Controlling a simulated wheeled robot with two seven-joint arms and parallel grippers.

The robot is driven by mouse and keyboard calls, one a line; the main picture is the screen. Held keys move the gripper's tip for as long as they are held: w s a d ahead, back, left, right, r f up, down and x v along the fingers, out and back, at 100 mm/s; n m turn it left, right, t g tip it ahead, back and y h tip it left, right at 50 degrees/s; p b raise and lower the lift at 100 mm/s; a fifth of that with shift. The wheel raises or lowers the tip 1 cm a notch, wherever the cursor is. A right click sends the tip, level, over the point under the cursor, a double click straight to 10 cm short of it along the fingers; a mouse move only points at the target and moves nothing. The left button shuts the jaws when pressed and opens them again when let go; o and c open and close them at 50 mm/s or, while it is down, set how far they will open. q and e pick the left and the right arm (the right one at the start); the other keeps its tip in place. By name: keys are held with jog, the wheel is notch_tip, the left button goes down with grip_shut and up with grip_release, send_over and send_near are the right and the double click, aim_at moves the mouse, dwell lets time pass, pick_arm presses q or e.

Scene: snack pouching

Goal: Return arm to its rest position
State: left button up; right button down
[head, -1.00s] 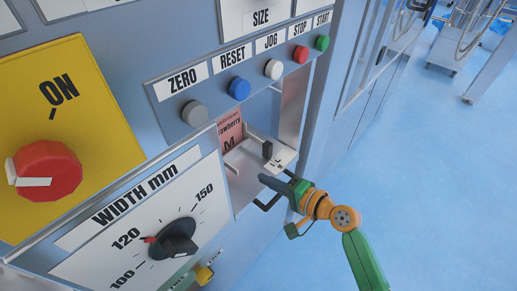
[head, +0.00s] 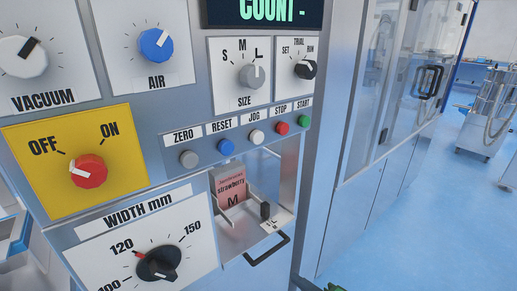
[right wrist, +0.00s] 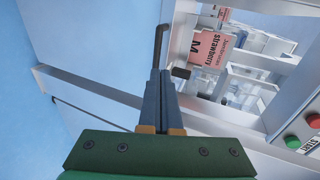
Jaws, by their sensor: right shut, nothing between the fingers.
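My right gripper (right wrist: 161,75) shows in the right wrist view with its two dark fingers pressed together and nothing between them. A dark bar handle (right wrist: 159,45) shows just beyond the fingertips; I cannot tell whether they touch. In the head view only a small green part of my right arm shows at the bottom edge. The handle (head: 267,250) belongs to a small open tray (head: 240,238) on the machine front. A pink pouch sheet marked "strawberry M" (head: 230,188) stands in the recess behind the tray. My left gripper is out of view.
The machine panel fills the left, with a red OFF/ON knob (head: 88,170), a width dial (head: 158,263) and a row of buttons including a green START button (head: 304,121). A cart (head: 490,115) stands far right. The blue floor (head: 400,245) on the right is clear.

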jog(key=s+d+f+n+g+h+p, duration=0.1)
jog(key=s+d+f+n+g+h, duration=0.15)
jog(key=s+f, duration=0.6)
jog(key=s+d+f+n+g+h+p, duration=0.2)
jog(key=s+d+f+g+h, duration=0.15)
jog(key=f, duration=1.05)
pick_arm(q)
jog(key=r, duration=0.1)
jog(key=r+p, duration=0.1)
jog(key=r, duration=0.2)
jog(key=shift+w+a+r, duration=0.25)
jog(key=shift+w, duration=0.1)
pick_arm(e)
jog(key=s+d+f+n+g+h, duration=0.1)
jog(key=s+f+n+g, duration=0.1)
jog(key=s, duration=0.9)
jog(key=s+d+f+n+g+h, duration=0.1)
jog(key=s+f+n, duration=0.3)
jog(key=s, duration=0.8)
jog(key=shift+f+n+g, duration=0.4)
jog(key=shift+n+g, duration=0.2)
jog(key=shift+n, duration=0.65)
jog(key=shift+d, duration=0.1)
